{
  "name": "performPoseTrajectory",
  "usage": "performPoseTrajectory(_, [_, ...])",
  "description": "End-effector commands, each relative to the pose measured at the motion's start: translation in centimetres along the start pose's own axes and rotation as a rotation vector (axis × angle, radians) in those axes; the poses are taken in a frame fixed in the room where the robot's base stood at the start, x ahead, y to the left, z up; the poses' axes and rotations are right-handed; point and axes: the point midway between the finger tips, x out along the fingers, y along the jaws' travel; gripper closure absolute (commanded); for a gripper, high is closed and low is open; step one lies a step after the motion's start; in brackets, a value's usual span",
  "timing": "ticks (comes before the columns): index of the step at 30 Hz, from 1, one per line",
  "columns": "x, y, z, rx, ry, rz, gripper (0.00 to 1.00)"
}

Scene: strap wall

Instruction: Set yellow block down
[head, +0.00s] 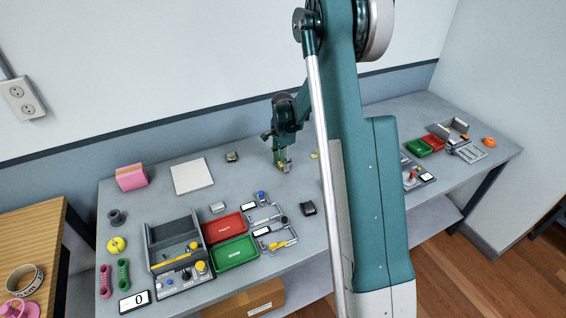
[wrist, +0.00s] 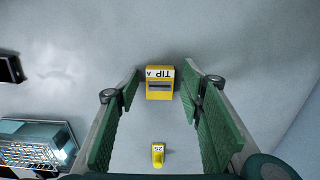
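A yellow block marked "TIP A" (wrist: 160,88) shows in the wrist view between the tips of my gripper (wrist: 160,72). Gaps show between the block and both green finger pads, so the gripper looks open around it. I cannot tell whether the block rests fully on the grey table. A smaller yellow piece marked "25" (wrist: 158,156) lies lower in the wrist view, also between the fingers' lines. In the head view my gripper (head: 283,166) is low over the table's back middle, with the block mostly hidden there. A small yellow piece (head: 314,155) lies to its right.
Left of the gripper are a white square plate (head: 192,176), a red tray (head: 223,228) and a green tray (head: 234,253). A small dark block (head: 308,208) lies in front. My arm hides the table's middle right.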

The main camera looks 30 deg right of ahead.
Motion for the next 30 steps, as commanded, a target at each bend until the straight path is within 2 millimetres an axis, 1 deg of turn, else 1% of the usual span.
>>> performPoseTrajectory(8, [-0.3, 0.0, 0.0, 0.000, 0.000, 0.000, 0.61])
performPoseTrajectory(11, [-0.9, 0.0, 0.0, 0.000, 0.000, 0.000, 0.61])
performPoseTrajectory(14, [-1.8, 0.0, 0.0, 0.000, 0.000, 0.000, 0.61])
performPoseTrajectory(17, [-3.0, 0.0, 0.0, 0.000, 0.000, 0.000, 0.61])
performPoseTrajectory(27, [-8.5, 0.0, 0.0, 0.000, 0.000, 0.000, 0.61])
performPoseTrajectory(30, [-9.9, 0.0, 0.0, 0.000, 0.000, 0.000, 0.61])
